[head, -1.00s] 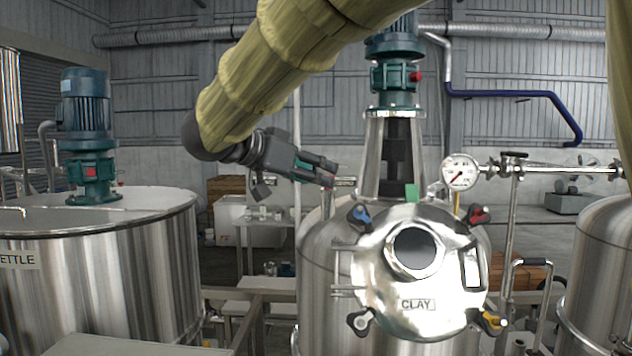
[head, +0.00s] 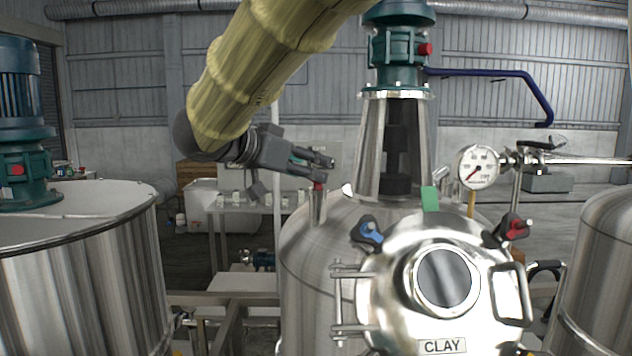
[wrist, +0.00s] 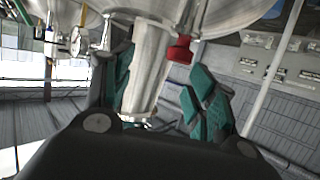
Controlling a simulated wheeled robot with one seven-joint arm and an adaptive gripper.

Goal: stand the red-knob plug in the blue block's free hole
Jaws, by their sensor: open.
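A small red part (head: 318,186), which looks like the plug's red knob, shows at the top of a short metal tube (head: 318,206) on the left shoulder of the middle tank. My gripper (head: 322,162) is just above it, open, with nothing seen held. In the wrist view my open fingers (wrist: 163,88) have teal pads. A pale metal cylinder shows between them, and a red part (wrist: 179,48) is beside it, beyond the fingertips. I cannot tell whether the fingers touch anything. I cannot make out the blue block or its holes in either view.
The middle tank has a steel cone (head: 412,150) under a green motor, a pressure gauge (head: 479,167) and a CLAY hatch with coloured clamp knobs. A large kettle (head: 80,260) stands left, another tank right. A bench (head: 250,207) with small items is behind.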

